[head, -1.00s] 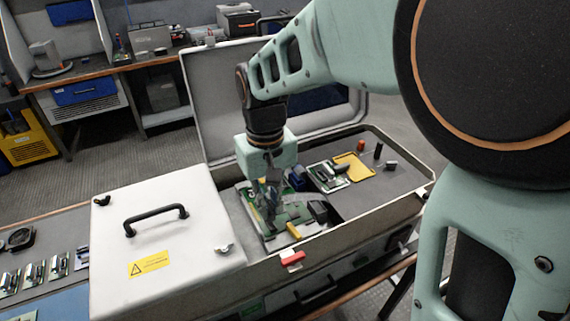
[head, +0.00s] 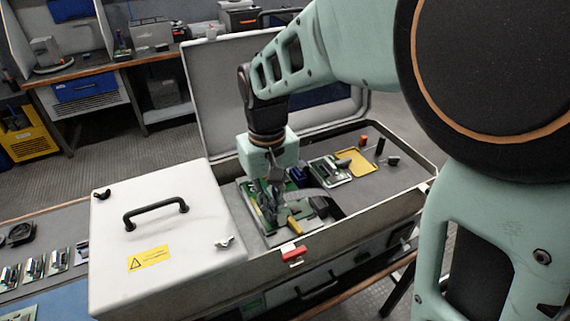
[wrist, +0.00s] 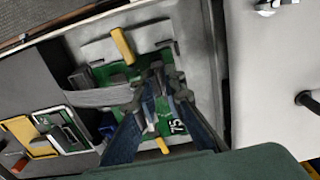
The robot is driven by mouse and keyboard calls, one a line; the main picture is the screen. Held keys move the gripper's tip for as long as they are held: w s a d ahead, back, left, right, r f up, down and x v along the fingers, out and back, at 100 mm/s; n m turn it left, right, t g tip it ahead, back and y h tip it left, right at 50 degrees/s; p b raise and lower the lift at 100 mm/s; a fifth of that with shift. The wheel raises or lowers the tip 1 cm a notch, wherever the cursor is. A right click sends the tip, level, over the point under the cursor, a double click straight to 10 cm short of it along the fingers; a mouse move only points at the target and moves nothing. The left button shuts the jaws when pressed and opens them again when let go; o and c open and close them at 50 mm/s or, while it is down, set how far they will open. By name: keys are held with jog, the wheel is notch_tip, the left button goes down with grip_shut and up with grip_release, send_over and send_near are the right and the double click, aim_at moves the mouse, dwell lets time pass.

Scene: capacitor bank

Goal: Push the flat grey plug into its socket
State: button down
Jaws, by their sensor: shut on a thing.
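My gripper (head: 274,214) points down over a green circuit board (head: 294,213) inside the open grey case. In the wrist view its two fingers (wrist: 166,90) close over the middle of the board (wrist: 88,78). A flat grey ribbon cable (wrist: 100,96) runs from the left to the fingertips; it also shows in the head view (head: 322,197). The gripper is shut on the flat grey plug at the cable's end, which the fingers mostly hide. The socket is not clearly visible, so I cannot tell whether the plug touches it.
Yellow pieces (wrist: 122,46) stand at the board's edges. A smaller board (head: 328,171) and a yellow plate (head: 355,162) lie to the right in the case. The raised lid (head: 215,110) stands behind; a white box with a black handle (head: 156,212) is left. The case's front wall is close.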

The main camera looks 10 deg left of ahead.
jog(key=shift+f+b, duration=0.4)
jog(key=shift+f, duration=0.2)
jog(key=c, duration=1.9)
grip_release()
jog(key=shift+c, duration=0.2)
jog(key=shift+r, duration=0.1)
